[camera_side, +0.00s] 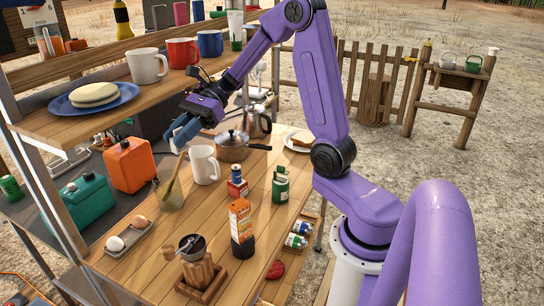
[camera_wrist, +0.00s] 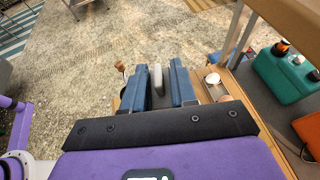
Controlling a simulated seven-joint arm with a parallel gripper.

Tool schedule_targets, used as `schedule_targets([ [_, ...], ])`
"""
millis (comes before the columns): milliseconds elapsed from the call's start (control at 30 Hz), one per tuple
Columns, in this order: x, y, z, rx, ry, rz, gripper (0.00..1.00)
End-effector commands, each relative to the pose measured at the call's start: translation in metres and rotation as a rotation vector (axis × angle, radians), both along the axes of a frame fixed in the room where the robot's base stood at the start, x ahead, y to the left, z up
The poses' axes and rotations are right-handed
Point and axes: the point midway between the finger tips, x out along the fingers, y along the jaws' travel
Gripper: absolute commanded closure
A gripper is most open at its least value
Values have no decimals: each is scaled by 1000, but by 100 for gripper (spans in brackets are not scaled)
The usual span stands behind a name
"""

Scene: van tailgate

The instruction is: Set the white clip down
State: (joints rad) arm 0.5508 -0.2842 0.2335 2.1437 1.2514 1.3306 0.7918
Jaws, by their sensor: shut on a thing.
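My gripper (camera_side: 184,131) has blue fingers and hangs over the wooden tabletop (camera_side: 205,215), below the front edge of the upper shelf. In the wrist view the fingers (camera_wrist: 158,90) are shut on the white clip (camera_wrist: 158,77). The clip looks pale grey-white and narrow, and its end sticks out between the fingertips. In the side view I cannot make out the clip; the fingers seem to hide it. The tabletop lies below the gripper, and the clip appears to be held clear of it.
A white mug (camera_side: 204,166) and a saucepan (camera_side: 232,147) stand near the gripper. The shelf (camera_side: 60,130) overhangs at left. Bare wood shows mid-table.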

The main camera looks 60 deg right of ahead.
Motion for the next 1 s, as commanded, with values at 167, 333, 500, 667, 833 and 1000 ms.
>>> schedule_targets([
  [167, 10, -22, 10, 1, -7, -105, 100],
  [333, 22, -60, 11, 2, -18, -276, 100],
  [500, 31, -119, 12, 0, -31, -525, 100],
  [667, 28, -189, 13, -4, -37, -811, 100],
  [833, 6, -264, 13, -7, -35, -1115, 100],
  [1000, -29, -327, 12, -7, -26, -1390, 100],
])
